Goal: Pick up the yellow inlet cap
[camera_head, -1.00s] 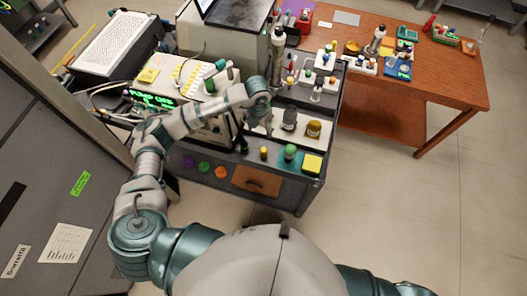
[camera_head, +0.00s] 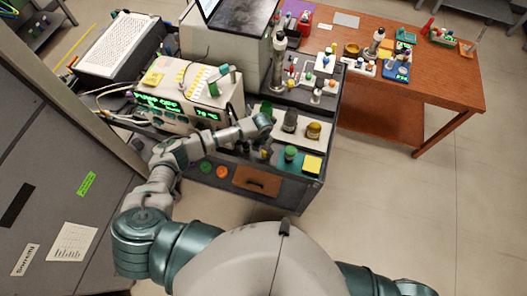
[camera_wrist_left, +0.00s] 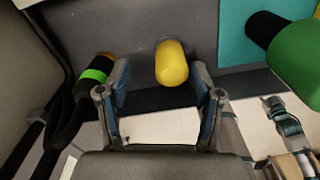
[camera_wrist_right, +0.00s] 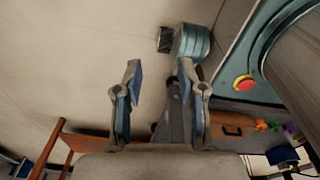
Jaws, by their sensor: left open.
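The yellow inlet cap (camera_wrist_left: 172,62) is a rounded yellow cylinder on the front strip of the cart. In the left wrist view it lies between the fingertip lines of my left gripper (camera_wrist_left: 161,72), slightly beyond the tips. The fingers are spread, with gaps on both sides, and do not touch it. In the head view my left wrist (camera_head: 258,125) is over the cart front and largely hides the cap and the fingers. My right gripper (camera_wrist_right: 160,66) is open and empty over the floor; it is out of the head view.
A black tool with a green band (camera_wrist_left: 95,75) lies left of the fingers. Floor at right is clear.

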